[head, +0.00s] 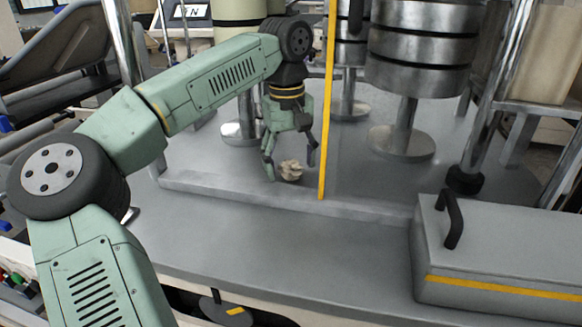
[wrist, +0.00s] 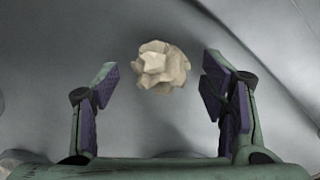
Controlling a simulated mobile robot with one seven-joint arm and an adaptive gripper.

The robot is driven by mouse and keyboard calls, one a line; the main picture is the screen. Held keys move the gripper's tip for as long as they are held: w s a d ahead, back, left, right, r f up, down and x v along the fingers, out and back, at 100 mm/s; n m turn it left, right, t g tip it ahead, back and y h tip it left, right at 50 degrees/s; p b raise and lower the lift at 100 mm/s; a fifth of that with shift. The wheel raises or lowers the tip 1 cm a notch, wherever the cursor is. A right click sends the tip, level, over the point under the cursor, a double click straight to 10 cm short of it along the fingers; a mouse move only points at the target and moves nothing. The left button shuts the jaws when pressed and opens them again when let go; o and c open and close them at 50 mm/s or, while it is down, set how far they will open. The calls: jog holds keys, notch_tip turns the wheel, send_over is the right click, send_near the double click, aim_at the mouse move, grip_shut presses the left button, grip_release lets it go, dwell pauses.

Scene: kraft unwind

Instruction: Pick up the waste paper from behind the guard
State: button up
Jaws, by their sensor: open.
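The waste paper (head: 291,170) is a small crumpled cream ball on the grey deck, just behind the low ledge in the head view. My gripper (head: 290,172) reaches down over it with its fingers spread. In the wrist view the paper (wrist: 161,67) lies between the lines of the two fingers and slightly beyond their tips. The gripper (wrist: 158,78) is open and empty there, with free space on both sides of the paper. The guard shows as a clear panel with a yellow edge strip (head: 328,100), right beside the gripper in the head view.
A low ledge (head: 230,194) runs along the deck in front of the paper. Metal rollers (head: 425,45) on round-based posts stand behind. A grey box with a black handle (head: 500,265) sits at the right front. The front deck (head: 290,245) is clear.

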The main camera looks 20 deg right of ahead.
jog(key=shift+f, duration=0.2)
jog(key=shift+c, duration=0.6)
jog(key=c, duration=0.7)
jog(key=shift+r, duration=0.15)
